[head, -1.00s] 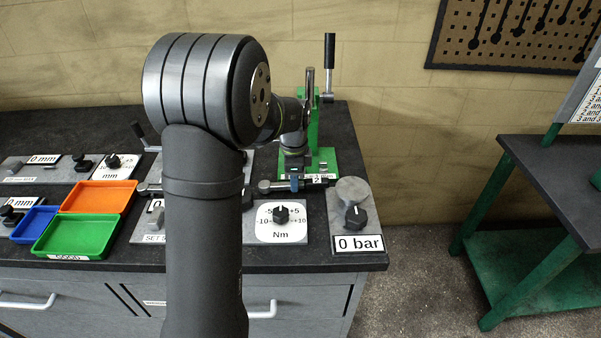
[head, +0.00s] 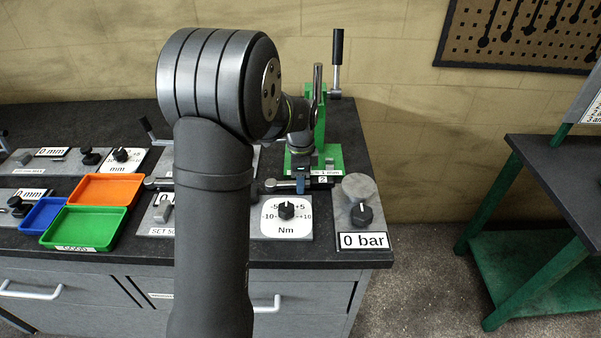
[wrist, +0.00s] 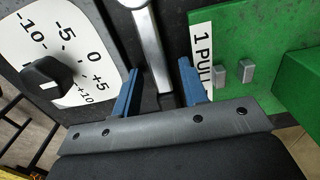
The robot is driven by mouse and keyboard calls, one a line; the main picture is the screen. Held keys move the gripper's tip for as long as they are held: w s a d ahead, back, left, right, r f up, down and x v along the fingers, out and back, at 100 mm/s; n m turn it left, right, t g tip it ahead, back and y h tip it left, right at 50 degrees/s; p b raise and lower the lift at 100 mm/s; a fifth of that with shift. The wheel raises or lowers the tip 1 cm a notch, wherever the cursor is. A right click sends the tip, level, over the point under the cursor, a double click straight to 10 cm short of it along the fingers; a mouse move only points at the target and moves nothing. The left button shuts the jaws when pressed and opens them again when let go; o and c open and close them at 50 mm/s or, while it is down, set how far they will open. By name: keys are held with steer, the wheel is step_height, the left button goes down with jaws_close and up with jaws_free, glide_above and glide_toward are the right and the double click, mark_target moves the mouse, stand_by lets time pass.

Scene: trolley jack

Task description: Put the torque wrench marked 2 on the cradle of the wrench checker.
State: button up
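The torque wrench marked 2 (head: 271,185) lies along the bench in front of the green stand, with its round head to the left and its 2 tag (head: 322,181) to the right. Its bright shaft (wrist: 150,45) shows in the wrist view. My gripper (wrist: 159,70) is open, with one blue finger on each side of the wrench and visible gaps. In the head view, my gripper (head: 300,185) is low over it. The wrench checker (head: 270,229) has an Nm dial (head: 286,210) and a SET label; my arm covers its middle. I cannot make out its cradle.
A green stand (head: 330,155) with an upright lever rises close behind my gripper. A 0 bar panel (head: 362,240) with a knob stands to the right. Orange (head: 106,190), green (head: 84,228) and blue trays sit at left. Another round wrench-like end (head: 150,183) shows left of my arm.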

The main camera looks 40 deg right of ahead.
steer(key=shift+o, duration=0.4)
step_height(320, 180, up, 17)
steer(key=shift+w+r, duration=0.2)
steer(key=shift+w, duration=0.1)
steer(key=f, duration=0.5)
steer(key=s+f, duration=0.1)
steer(key=f, duration=1.1)
steer(key=shift+s+d+f, duration=0.2)
steer(key=shift+d, duration=0.2)
jaws_close()
